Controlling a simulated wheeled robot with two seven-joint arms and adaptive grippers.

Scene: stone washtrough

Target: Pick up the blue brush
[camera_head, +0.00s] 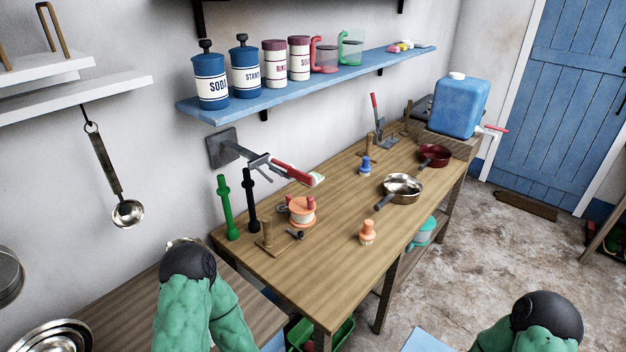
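A small blue brush (364,166) stands on the wooden table, toward the back, between a wooden peg stand and the steel pan. A similar brush with an orange top (367,230) stands nearer the front edge. My green left arm comes in at the bottom left, with a dark rounded joint at its top. My green right arm shows at the bottom right. Neither gripper's fingers can be seen, and both arms are well apart from the blue brush.
A steel pan (402,186) and a dark red pan (434,155) lie right of the blue brush. A wall-mounted red-handled tool (295,174), an orange spool (301,211) and green and black rods are to its left. A blue shelf (318,79) overhangs the back.

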